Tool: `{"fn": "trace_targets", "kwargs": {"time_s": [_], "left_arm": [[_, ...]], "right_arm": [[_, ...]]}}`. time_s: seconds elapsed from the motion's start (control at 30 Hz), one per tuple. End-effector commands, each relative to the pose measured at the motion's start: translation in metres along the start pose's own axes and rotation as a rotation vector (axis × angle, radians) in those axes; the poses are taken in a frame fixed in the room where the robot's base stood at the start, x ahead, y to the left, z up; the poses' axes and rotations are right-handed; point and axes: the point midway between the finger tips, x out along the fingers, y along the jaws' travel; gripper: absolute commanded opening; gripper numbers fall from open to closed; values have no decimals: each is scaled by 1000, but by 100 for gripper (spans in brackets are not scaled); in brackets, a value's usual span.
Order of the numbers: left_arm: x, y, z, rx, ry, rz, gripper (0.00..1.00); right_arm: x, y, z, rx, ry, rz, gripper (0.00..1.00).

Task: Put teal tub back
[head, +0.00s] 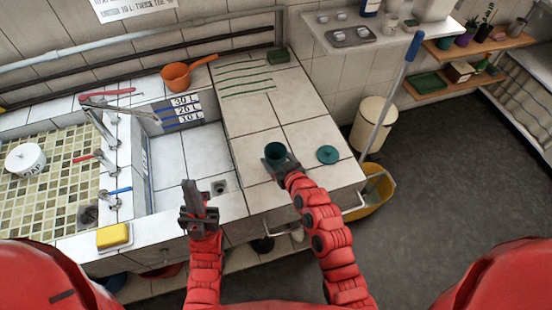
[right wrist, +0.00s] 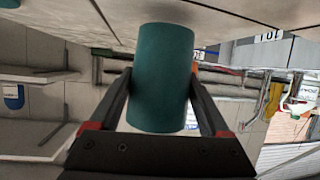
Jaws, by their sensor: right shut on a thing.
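My right gripper (head: 275,162) is shut on the tub, one finger on each side. In the right wrist view the tub (right wrist: 162,75) fills the space between the fingers, close to the tiled surface. I cannot tell whether its base touches the tiles. My left gripper (head: 198,203) is over the front of the sink area, away from the tub, with nothing visible in it; its finger gap is unclear.
An orange pot (head: 177,78) stands at the back, left of green marked lines (head: 247,78) and a dark green block (head: 278,56). A yellow sponge (head: 114,236) lies front left. A mop (head: 388,100) and yellow bucket (head: 372,190) stand right of the counter. Tiles behind the tub are clear.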

Motion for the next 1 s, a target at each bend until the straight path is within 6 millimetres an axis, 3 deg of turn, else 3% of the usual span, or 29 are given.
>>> {"fn": "trace_targets", "kwargs": {"time_s": [0.17, 0.6, 0.63, 0.73, 1.0], "left_arm": [[9, 0, -2, 0, 0, 0, 0], [2, 0, 0, 0, 0, 0, 0], [4, 0, -1, 0, 0, 0, 0], [4, 0, -1, 0, 0, 0, 0], [8, 0, -1, 0, 0, 0, 0]], "right_arm": [[5, -2, 12, 0, 1, -2, 16], [8, -2, 19, 0, 2, -1, 16], [8, -2, 18, 0, 1, -1, 84], [7, -2, 17, 0, 1, -1, 100], [6, -2, 15, 0, 0, -1, 100]]}}
